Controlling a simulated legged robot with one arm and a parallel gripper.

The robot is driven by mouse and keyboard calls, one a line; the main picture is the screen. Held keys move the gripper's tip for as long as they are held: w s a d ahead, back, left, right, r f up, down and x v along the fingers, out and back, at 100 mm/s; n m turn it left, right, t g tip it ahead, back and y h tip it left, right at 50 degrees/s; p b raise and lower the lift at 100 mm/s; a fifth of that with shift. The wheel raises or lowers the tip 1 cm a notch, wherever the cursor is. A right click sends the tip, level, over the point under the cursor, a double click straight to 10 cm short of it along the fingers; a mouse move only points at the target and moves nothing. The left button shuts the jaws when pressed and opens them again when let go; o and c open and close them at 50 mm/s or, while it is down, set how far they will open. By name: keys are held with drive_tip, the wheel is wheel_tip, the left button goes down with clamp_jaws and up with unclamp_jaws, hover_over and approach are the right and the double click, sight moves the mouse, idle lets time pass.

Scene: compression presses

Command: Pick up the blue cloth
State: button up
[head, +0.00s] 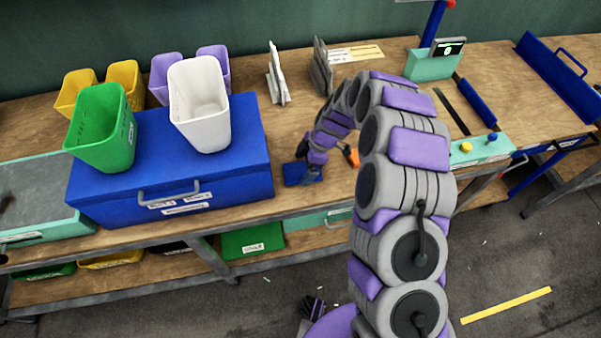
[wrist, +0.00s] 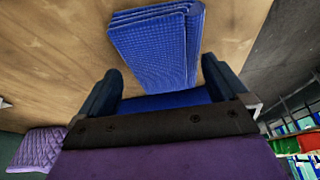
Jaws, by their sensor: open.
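The blue cloth (wrist: 157,45) is a folded, textured stack lying on the wooden table in the wrist view. In the head view the cloth (head: 296,173) shows as a small blue patch near the front edge, right of the large blue box. My gripper (wrist: 160,85) is open, its two dark fingers on either side of the cloth's near end. I cannot tell whether the fingers touch the cloth. In the head view my gripper (head: 312,176) is small, beside the cloth and partly covering it.
A large blue box (head: 235,175) with a green bin (head: 100,130) and a white bin (head: 200,105) on it stands left of my gripper. An orange-and-black object (head: 352,156) lies to the right. The wooden tabletop (head: 265,212) ends just in front of the cloth.

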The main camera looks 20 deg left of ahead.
drive_tip(key=shift+s+a+f, duration=0.15)
drive_tip(key=shift+a+f, duration=0.1)
drive_tip(key=shift+f, duration=0.35)
drive_tip(key=shift+d+r, duration=0.15)
drive_tip(key=shift+d, duration=0.45)
drive_tip(key=shift+c, duration=1.6)
drive_tip(key=shift+a, duration=0.4)
drive_tip(key=c, duration=0.6)
drive_tip(key=shift+d, duration=0.1)
drive_tip(key=shift+c, duration=0.7)
